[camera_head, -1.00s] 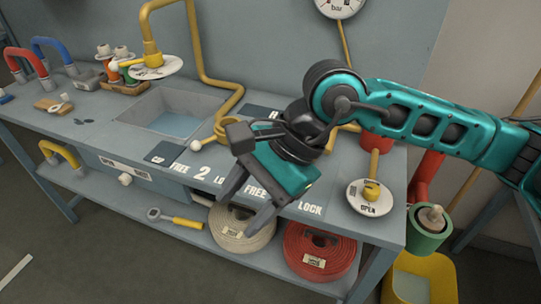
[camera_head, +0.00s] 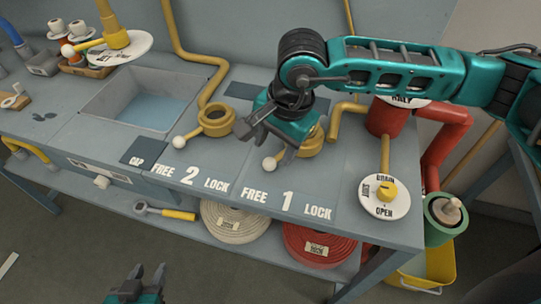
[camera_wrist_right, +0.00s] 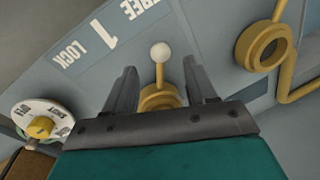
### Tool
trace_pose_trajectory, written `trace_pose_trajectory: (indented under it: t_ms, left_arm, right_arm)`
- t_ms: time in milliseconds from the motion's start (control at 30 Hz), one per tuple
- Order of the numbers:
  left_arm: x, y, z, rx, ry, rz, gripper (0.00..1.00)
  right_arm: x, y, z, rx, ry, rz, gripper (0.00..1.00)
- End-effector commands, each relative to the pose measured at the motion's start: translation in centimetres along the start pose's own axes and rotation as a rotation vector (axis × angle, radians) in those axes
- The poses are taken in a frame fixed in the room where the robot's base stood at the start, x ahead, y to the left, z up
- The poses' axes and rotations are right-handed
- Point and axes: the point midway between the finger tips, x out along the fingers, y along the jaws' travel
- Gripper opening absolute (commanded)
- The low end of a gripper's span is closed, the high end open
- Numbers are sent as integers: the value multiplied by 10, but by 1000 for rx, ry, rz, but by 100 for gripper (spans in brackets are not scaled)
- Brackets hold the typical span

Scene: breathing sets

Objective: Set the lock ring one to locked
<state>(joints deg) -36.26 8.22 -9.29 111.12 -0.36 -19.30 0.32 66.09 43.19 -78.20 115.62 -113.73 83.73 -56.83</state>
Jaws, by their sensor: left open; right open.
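Lock ring one is a yellow ring (camera_head: 313,143) behind the FREE 1 LOCK lettering. Its short lever ends in a white ball (camera_head: 268,164), which points toward the FREE side. My right gripper (camera_head: 266,146) is open above it and partly covers the ring and lever. In the right wrist view, the ring (camera_wrist_right: 160,97) and ball (camera_wrist_right: 160,52) lie between the two spread fingers, with gaps on both sides. Contact is not visible. My left gripper (camera_head: 140,290) is open and empty at the bottom edge of the head view, in front of the bench.
Ring two (camera_head: 216,120), with its own ball lever, stands to the left. A drain dial (camera_head: 385,193) and red pipe (camera_head: 445,135) are at right. A sink (camera_head: 150,97) is further left. The bench front around the lettering is clear.

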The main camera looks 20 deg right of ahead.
Motion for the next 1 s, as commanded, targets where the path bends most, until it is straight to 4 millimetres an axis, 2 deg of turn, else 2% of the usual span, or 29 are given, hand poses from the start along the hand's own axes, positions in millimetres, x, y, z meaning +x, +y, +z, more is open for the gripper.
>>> trace_pose_trajectory:
  t_ms: [100,300,700,1000]
  left_arm:
    - [0,0,-1,0,0,0,43]
    - [0,0,-2,0,3,0,43]
    - [3,-1,-9,2,17,-1,43]
    - [2,-1,-8,2,15,-1,43]
  right_arm:
    - [24,1,1,1,-2,4,56]
    - [48,0,0,0,-1,2,56]
    - [55,0,0,0,-1,0,56]
    - [55,0,0,0,-1,0,27]
